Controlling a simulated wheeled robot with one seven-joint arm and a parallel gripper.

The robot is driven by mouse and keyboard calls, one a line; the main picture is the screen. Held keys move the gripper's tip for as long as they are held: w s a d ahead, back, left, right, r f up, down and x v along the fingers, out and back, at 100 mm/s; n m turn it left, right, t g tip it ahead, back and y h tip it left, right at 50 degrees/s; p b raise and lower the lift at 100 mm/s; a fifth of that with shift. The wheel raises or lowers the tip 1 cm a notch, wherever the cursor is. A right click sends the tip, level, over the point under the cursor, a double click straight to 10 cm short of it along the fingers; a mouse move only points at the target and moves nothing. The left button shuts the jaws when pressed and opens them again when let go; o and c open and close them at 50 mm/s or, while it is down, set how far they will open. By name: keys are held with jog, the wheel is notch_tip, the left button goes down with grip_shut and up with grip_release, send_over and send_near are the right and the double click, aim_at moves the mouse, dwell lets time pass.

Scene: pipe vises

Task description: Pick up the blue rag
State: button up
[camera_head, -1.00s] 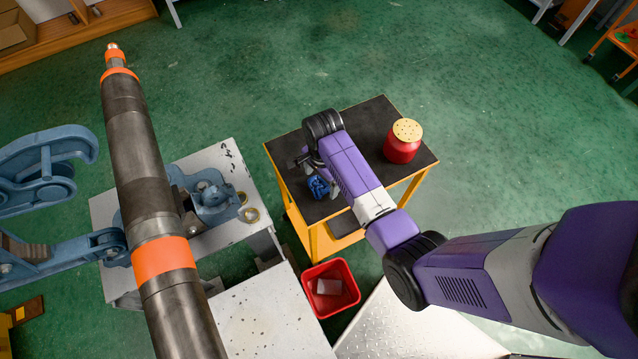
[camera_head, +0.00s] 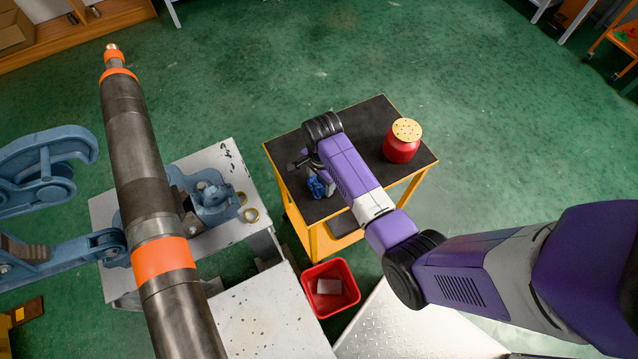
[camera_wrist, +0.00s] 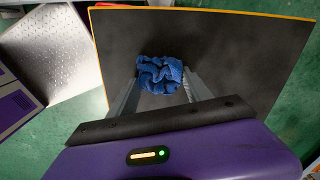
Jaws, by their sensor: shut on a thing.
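The blue rag (camera_wrist: 160,74) is a crumpled bundle between the two fingertips of my gripper (camera_wrist: 158,84) in the wrist view. My gripper is shut on it, with a finger on each side. In the head view the rag (camera_head: 316,188) shows as a small blue patch beside my gripper (camera_head: 322,184), over the dark top of the yellow cart (camera_head: 350,130). My wrist hides part of it there. I cannot tell whether the rag still touches the cart top.
A red can with a perforated tan lid (camera_head: 402,141) stands on the cart's right side. A red bin (camera_head: 330,288) is on the floor below the cart. A long pipe (camera_head: 145,170) in a blue vise (camera_head: 210,195) fills the left.

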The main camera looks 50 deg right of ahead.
aim_at(321, 182)
jog(key=shift+r, duration=0.1)
notch_tip(321, 182, up, 20)
jog(key=p, duration=0.4)
dwell(0.3)
